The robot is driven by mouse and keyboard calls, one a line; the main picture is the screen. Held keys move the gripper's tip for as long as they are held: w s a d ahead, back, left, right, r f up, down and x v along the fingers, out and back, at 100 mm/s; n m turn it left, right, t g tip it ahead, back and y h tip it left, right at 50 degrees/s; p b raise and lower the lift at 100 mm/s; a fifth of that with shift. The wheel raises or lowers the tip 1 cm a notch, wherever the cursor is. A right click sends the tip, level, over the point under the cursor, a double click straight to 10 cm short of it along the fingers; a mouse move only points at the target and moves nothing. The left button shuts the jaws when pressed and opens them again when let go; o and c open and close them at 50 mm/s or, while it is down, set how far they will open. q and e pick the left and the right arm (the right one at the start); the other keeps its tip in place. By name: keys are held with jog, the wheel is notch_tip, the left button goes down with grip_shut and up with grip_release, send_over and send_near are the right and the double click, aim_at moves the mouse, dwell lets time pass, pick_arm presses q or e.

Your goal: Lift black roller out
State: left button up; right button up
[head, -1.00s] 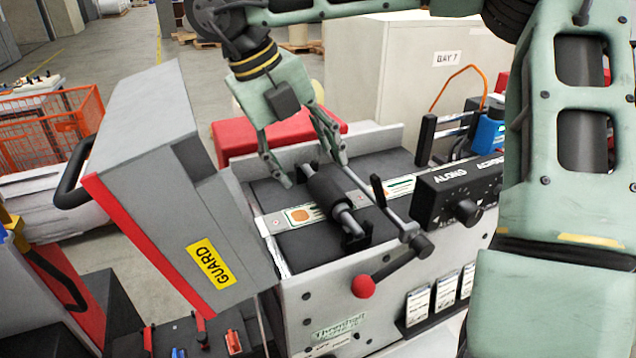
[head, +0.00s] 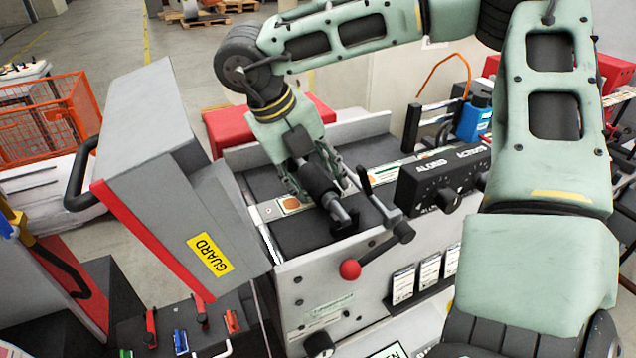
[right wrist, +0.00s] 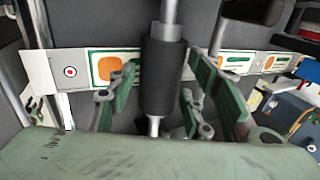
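The black roller (head: 318,183) lies over the label strip on the rewinder bed, its silver shaft end (head: 338,210) near a black bracket at the front. My right gripper (head: 316,187) reaches down over the roller from behind. In the right wrist view, the black roller (right wrist: 164,75) stands between the green fingers of my right gripper (right wrist: 160,95). Gaps show on both sides of the roller, so the fingers are open around it and not pressed on it. My left gripper is not in view.
The grey guard (head: 165,190) stands raised at the left. A lever with a red knob (head: 350,270) and the black control box (head: 440,183) are close on the right. A red block (head: 225,128) sits behind the bed. Small tools lie at the lower left.

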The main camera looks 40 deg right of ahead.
grip_shut()
jog(key=shift+w+d+r, duration=0.1)
